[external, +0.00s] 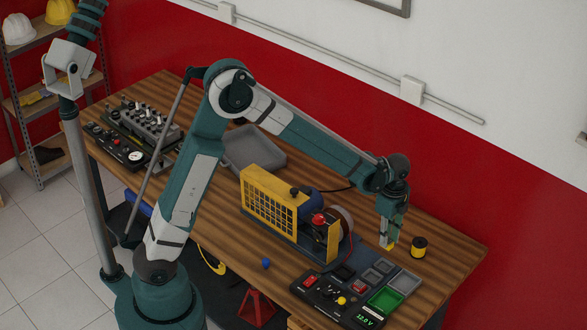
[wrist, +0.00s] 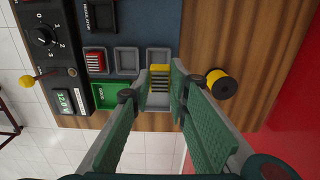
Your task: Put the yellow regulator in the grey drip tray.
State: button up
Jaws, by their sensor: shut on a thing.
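The yellow regulator (wrist: 159,85) is a small finned block between my fingertips in the wrist view. A bit of it (external: 390,247) shows under my gripper in the external view. My gripper (external: 389,241) points down and is shut on it, near the right end of the bench; the fingers (wrist: 160,92) also show in the wrist view. I cannot tell its exact height above the surface. The grey drip tray (external: 238,162) is a shallow, wide tray lying at the back of the bench, partly hidden behind my arm. It is not in the wrist view.
A trainer panel (external: 330,292) with grey recesses, a red block (external: 358,287) and a green recess lies at the front right. A yellow-and-black spool (external: 418,247) stands beside my gripper. An engine with a yellow grille (external: 268,202) stands between my gripper and the tray.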

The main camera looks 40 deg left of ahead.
jog(key=w+a+n, duration=0.3)
jog(key=w+a, duration=0.2)
jog(key=a, duration=0.7)
jog(key=w+a+n, duration=0.3)
jog(key=w+a, duration=0.2)
jog(key=a, duration=0.7)
jog(key=w+a+n, duration=0.3)
jog(key=w+a, duration=0.2)
jog(key=a, duration=0.7)
jog(key=s+a+n, duration=0.2)
jog(key=a+n, duration=0.2)
jog(key=a, duration=1.6)
jog(key=s+a+n, duration=0.2)
jog(key=a+n, duration=0.2)
jog(key=a, duration=1.7)
jog(key=shift+s+f+n, duration=0.2)
jog(key=shift+f+n, duration=0.2)
jog(key=shift+f, duration=0.05)
jog(key=shift+f, duration=0.1)
jog(key=shift+f, duration=3.05)
jog(key=shift+f, duration=1.85)
